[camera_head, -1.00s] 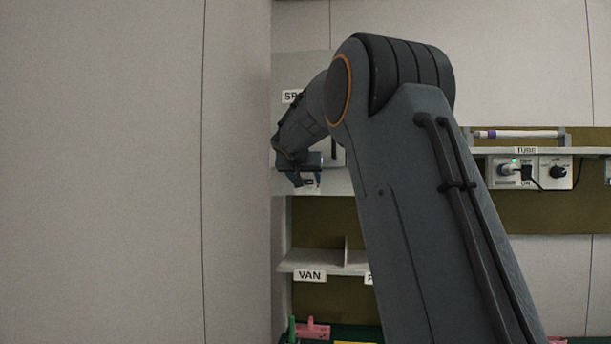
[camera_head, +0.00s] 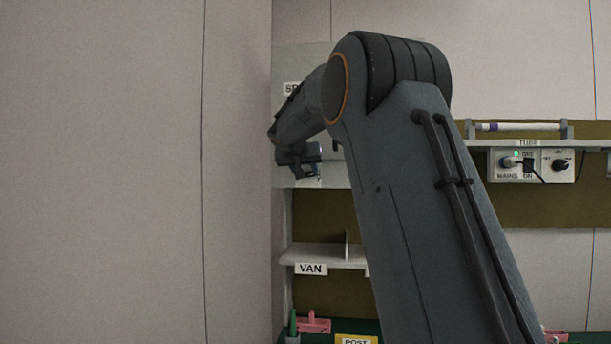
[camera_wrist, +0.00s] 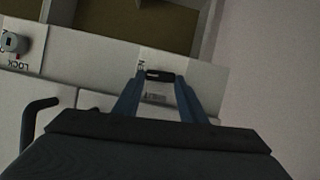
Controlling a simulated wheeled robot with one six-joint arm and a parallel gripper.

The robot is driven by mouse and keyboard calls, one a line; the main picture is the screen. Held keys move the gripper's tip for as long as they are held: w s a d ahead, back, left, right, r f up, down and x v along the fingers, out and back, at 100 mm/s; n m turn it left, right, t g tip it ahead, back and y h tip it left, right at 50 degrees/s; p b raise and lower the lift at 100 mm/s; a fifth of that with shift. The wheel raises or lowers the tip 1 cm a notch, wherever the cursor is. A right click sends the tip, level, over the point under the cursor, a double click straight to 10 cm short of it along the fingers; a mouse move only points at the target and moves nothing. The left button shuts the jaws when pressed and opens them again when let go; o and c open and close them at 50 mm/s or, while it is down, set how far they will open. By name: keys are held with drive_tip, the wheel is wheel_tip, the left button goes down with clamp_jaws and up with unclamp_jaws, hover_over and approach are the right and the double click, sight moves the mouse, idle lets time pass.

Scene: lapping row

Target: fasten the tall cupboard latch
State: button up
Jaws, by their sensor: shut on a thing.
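The tall cupboard's pale front (camera_head: 283,60) stands at the left of the back wall, partly hidden behind my arm. It bears a label that starts "SP" (camera_head: 291,88). My gripper (camera_head: 306,172) is at the lower part of this front. In the wrist view my gripper (camera_wrist: 160,77) has its blue fingers shut on a small dark piece (camera_wrist: 159,75), which looks like the latch, near the edge of the pale panel. Lettering beside the piece is mostly hidden. I cannot tell from the frames how the latch is set.
The wrist view shows a round knob (camera_wrist: 13,42) marked LOCK and a dark bar handle (camera_wrist: 36,117). Below the cupboard are a shelf labelled VAN (camera_head: 310,268) and a pink item (camera_head: 314,324). A control box (camera_head: 518,164) sits under the right shelf. A plain wall (camera_head: 110,170) fills the left.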

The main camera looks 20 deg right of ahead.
drive_tip(key=shift+w+a+f+n+g+h+b, duration=0.2)
drive_tip(key=shift+n+h+b, duration=0.95)
drive_tip(key=shift+n+b, duration=1.3)
drive_tip(key=shift+w+a+f+n+g+h+b, duration=0.1)
drive_tip(key=shift+a+f+n+g+h+b, duration=0.2)
drive_tip(key=shift+n+h+b, duration=2.05)
drive_tip(key=shift+w+a+f+n+b, duration=0.1)
drive_tip(key=shift+f+n+b, duration=0.2)
drive_tip(key=shift+n+b, duration=2.25)
drive_tip(key=shift+m+b, duration=0.95)
drive_tip(key=shift+b, duration=0.15)
drive_tip(key=o, duration=1.1)
drive_tip(key=shift+c, duration=0.2)
drive_tip(key=shift+s, duration=0.1)
drive_tip(key=b+v, duration=0.2)
drive_tip(key=v, duration=0.5)
drive_tip(key=shift+s+a, duration=0.15)
drive_tip(key=shift+a, duration=0.2)
drive_tip(key=shift+f, duration=0.1)
